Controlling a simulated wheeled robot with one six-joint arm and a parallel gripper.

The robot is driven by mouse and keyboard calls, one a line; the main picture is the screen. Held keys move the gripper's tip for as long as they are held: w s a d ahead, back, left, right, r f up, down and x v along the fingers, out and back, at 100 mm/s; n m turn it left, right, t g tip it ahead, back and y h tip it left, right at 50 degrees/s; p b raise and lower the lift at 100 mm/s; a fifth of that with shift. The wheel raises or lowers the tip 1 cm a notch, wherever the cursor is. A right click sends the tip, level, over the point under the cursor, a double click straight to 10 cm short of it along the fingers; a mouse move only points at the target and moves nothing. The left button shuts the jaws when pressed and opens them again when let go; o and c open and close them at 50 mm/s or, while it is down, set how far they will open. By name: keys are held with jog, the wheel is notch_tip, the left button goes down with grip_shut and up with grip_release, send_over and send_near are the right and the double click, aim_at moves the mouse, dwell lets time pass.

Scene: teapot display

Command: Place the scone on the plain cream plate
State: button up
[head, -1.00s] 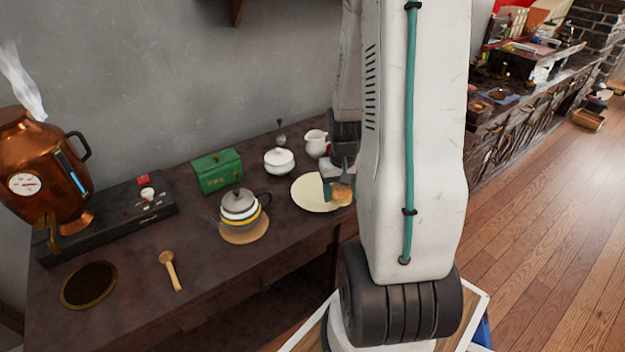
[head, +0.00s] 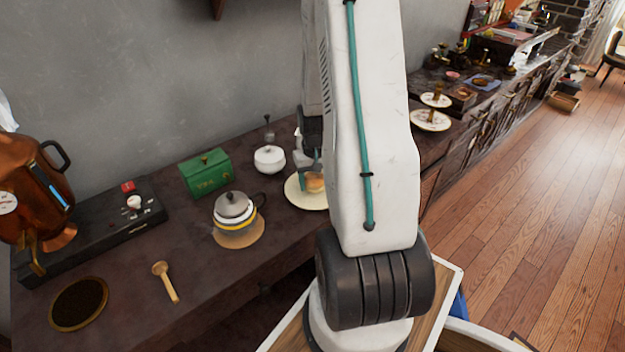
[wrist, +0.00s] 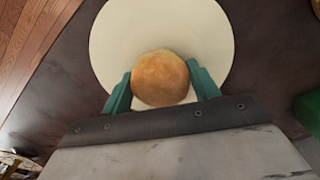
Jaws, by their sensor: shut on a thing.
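The scone (wrist: 160,78) is round and golden brown, held between the two green fingers of my gripper (wrist: 161,90) in the wrist view. The plain cream plate (wrist: 115,35) lies behind and beneath it in that view. In the head view the scone (head: 315,183) shows over the plate (head: 303,199), with my gripper (head: 311,172) around it. My arm covers the plate's right part. I cannot tell whether the scone touches the plate.
A white lidded bowl (head: 269,159), a green tin (head: 206,174) and a striped teapot (head: 233,209) on a round mat (head: 239,238) stand left of the plate. A wooden spoon (head: 166,281) and a copper urn (head: 35,195) are farther left. The front middle of the counter is clear.

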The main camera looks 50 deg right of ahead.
aim_at(314, 176)
jog(key=shift+f, duration=0.1)
jog(key=o, duration=1)
notch_tip(314, 176, up, 11)
jog(key=a+r+n, duration=0.3)
jog(key=a+r, duration=1.1)
jog(key=a, duration=0.3)
jog(key=s+a+r+n, duration=0.1)
jog(key=s+a+r, duration=0.1)
jog(key=s+a, duration=0.2)
jog(key=s+a+r+n+t, duration=0.1)
jog(key=s+a+r+n, duration=0.1)
jog(key=s+a, duration=0.2)
jog(key=s+a+r+n, duration=0.1)
jog(key=s+a+r, duration=0.1)
jog(key=s+a, duration=0.2)
jog(key=shift+s+a+r, duration=0.1)
jog(key=shift+s+a, duration=0.2)
jog(key=shift+a, duration=0.45)
